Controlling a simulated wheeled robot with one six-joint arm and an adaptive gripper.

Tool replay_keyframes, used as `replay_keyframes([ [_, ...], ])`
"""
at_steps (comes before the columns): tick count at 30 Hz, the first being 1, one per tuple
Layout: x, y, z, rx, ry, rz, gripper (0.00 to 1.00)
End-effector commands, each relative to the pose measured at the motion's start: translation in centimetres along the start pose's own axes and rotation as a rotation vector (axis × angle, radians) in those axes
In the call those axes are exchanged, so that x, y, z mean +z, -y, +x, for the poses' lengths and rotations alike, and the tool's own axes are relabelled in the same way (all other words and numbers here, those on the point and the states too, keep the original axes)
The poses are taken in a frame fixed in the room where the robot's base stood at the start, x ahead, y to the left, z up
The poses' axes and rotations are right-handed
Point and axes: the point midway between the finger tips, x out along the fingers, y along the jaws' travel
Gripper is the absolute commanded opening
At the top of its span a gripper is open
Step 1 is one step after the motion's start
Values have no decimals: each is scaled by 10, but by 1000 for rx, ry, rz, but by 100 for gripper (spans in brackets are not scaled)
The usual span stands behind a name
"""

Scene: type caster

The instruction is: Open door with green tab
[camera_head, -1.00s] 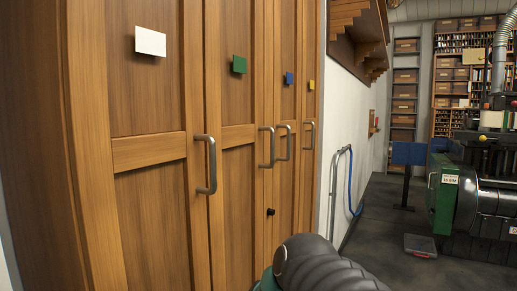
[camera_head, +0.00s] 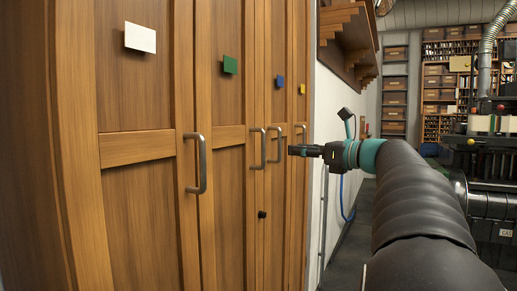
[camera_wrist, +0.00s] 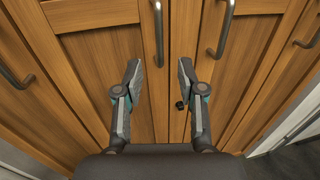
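The green tab (camera_head: 230,65) is on the upper panel of a tall wooden door (camera_head: 222,101), second from the left in the head view. This door's metal bar handle (camera_head: 262,148) is upright near its right edge. It shows in the wrist view as the handle (camera_wrist: 158,30) at top centre, beyond the fingertips. My gripper (camera_head: 291,150) reaches in from the right in front of the doors. In the wrist view my gripper (camera_wrist: 160,76) is open and empty, its two fingers spread below the handle. The door looks shut.
Neighbouring doors carry a white tab (camera_head: 140,37), a blue tab (camera_head: 279,81) and a yellow tab (camera_head: 302,89), each with a handle. A small dark knob (camera_wrist: 181,104) sits right of the door gap. Wooden steps (camera_head: 350,40) overhang at right. Machinery (camera_head: 490,205) stands farther right.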

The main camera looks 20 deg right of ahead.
Motion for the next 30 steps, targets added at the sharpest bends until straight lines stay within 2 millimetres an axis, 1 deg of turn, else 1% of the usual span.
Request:
replay_keyframes([
  [1, 0, -1, 8, 3, 0, -1, 39],
  [12, -1, -2, 78, 4, -3, -2, 39],
  [18, -1, -1, 107, 2, -3, -2, 39],
  [24, -1, -1, 122, 1, -3, -3, 39],
  [30, -1, -1, 125, 0, -3, -3, 39],
])
